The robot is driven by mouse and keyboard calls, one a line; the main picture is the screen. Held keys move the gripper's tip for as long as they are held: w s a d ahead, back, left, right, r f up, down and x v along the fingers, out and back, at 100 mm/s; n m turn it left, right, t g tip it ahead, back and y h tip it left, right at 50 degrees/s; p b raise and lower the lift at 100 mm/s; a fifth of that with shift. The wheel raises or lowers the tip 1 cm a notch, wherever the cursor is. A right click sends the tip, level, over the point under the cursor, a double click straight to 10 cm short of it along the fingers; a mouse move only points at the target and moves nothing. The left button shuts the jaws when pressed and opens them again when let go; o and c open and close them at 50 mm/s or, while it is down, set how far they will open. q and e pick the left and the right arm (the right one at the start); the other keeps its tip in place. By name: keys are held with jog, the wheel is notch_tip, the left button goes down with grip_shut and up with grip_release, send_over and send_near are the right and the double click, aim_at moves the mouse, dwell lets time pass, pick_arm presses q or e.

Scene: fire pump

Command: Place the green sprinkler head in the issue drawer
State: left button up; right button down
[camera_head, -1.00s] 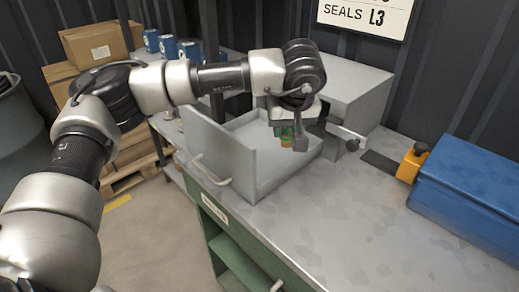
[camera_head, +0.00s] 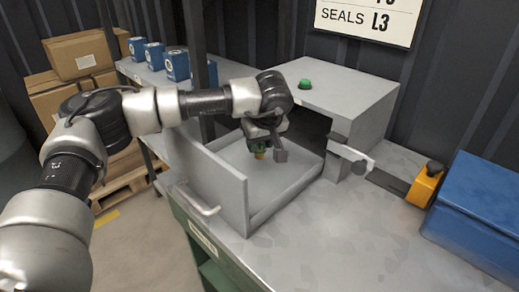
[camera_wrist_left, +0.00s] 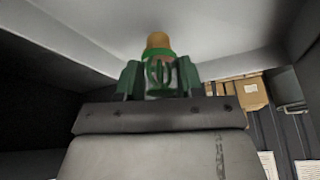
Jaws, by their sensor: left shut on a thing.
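The green sprinkler head (camera_head: 260,152), green with a brass-coloured end, is held by my left gripper (camera_head: 262,145). In the left wrist view the sprinkler head (camera_wrist_left: 159,68) sits between the two green fingers, its brass end pointing away from the palm. The issue drawer (camera_head: 226,185) is a grey open tray pulled out from the grey cabinet. My left gripper is over the inside of the drawer, with the sprinkler head pointing down; the height above the drawer floor is hard to tell. My right gripper is not in view.
The grey cabinet (camera_head: 345,88) has a green cap-like object (camera_head: 305,84) on top. A bracket with a pale lever (camera_head: 350,153) is at its right front. A yellow-orange device (camera_head: 425,185) and blue case (camera_head: 482,205) stand right. The bench front is clear.

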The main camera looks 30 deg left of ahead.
pick_arm(q)
notch_tip(320, 180, down, 2)
jog(key=shift+f, duration=0.4)
jog(key=o, duration=1)
jog(key=shift+c, duration=0.2)
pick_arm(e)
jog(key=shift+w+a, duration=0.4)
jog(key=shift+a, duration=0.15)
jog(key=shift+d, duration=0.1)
pick_arm(q)
jog(key=shift+r, duration=0.25)
jog(key=shift+d+r, duration=0.15)
jog(key=shift+r, duration=0.1)
jog(key=v, duration=1.1)
jog(key=shift+s+r, duration=0.15)
jog(key=shift+s, duration=0.1)
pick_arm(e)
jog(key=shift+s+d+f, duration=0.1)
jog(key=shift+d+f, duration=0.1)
